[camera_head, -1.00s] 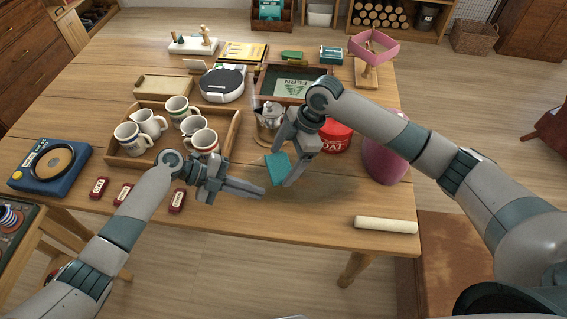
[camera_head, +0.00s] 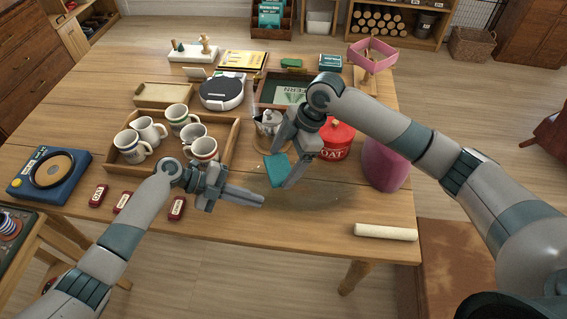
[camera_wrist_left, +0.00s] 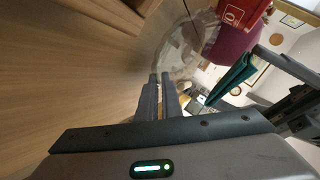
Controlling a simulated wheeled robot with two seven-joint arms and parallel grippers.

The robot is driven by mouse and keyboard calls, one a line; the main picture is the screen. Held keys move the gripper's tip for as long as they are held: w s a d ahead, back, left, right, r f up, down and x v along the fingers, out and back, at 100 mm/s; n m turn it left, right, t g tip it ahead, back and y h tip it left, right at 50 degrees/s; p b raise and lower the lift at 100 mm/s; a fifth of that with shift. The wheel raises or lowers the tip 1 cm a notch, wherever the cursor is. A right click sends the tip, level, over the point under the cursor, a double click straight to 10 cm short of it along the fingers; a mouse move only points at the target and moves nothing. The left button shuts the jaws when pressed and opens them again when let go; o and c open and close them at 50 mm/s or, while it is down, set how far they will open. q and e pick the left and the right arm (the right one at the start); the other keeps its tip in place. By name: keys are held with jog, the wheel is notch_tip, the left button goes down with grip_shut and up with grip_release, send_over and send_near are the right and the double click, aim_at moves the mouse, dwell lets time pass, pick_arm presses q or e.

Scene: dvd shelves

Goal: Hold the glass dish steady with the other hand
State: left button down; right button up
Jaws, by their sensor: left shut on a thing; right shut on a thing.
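The clear glass dish (camera_head: 318,194) shows faintly as a round outline on the table near its front edge. In the left wrist view its transparent rim (camera_wrist_left: 172,42) curves past my fingertips. My left gripper (camera_head: 262,200) is at the dish's left edge, its fingers close together and shut on the rim; they also show in the left wrist view (camera_wrist_left: 160,82). The block also shows in the left wrist view (camera_wrist_left: 234,76). Whether it touches the glass is unclear.
A tray (camera_head: 233,140) of mugs stands left of the grippers. A coffee pot (camera_head: 267,122), a red tin (camera_head: 337,142) and a pink vase (camera_head: 384,164) stand behind or right of the dish. A white roll (camera_head: 386,232) lies at the front right. Small red boxes lie front left.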

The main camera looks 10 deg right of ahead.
pick_arm(q)
jog(key=shift+a+f, duration=0.15)
jog(key=shift+f, duration=0.05)
jog(key=c, duration=1.9)
grip_release()
jog(key=shift+o, duration=0.2)
jog(key=shift+s, duration=0.1)
jog(key=shift+a, duration=0.1)
pick_arm(e)
jog(key=shift+f, duration=0.1)
pick_arm(q)
jog(key=v, duration=1.2)
jog(key=shift+w+d+r, duration=0.25)
